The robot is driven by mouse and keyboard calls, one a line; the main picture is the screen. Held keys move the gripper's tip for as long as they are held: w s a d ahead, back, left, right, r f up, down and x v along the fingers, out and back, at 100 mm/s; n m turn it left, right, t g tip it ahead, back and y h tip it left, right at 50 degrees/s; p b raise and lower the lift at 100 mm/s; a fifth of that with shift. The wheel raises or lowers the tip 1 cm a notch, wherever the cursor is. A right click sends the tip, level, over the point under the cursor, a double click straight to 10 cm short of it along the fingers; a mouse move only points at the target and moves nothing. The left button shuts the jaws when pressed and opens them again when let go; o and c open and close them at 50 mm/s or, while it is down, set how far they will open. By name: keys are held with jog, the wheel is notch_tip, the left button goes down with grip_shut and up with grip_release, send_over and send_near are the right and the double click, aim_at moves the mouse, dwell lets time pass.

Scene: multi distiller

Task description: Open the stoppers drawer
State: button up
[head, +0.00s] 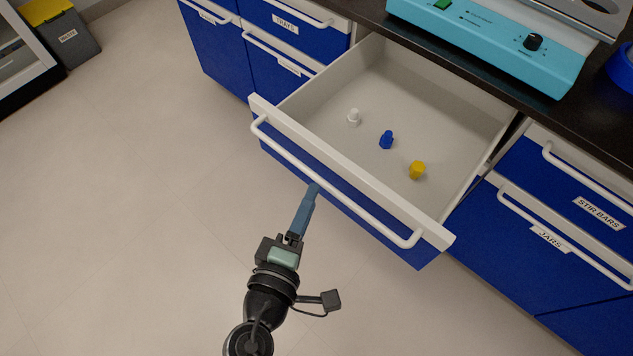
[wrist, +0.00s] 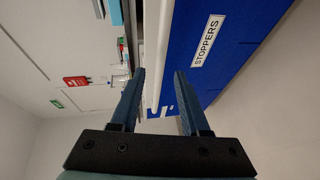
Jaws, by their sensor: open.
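The stoppers drawer (head: 345,172) stands pulled well out from the blue cabinet. Its blue front with the STOPPERS label (wrist: 203,44) shows in the wrist view. A white, a blue and a yellow stopper lie inside on the grey drawer floor (head: 345,85). The white bar handle (head: 345,193) runs along the front. My gripper (head: 313,187) is just in front of the drawer, with its tips close to the handle in the picture. In the wrist view my gripper (wrist: 160,72) has its two fingers apart and holds nothing. I cannot tell whether a finger touches the handle or the front.
Closed blue drawers flank it, with JARS (head: 550,238) and STIR BARS (head: 600,212) at right. A turquoise device (head: 490,45) stands on the black counter above. The floor at left is clear.

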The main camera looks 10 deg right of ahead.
jog(key=v, duration=0.7)
dwell(0.4)
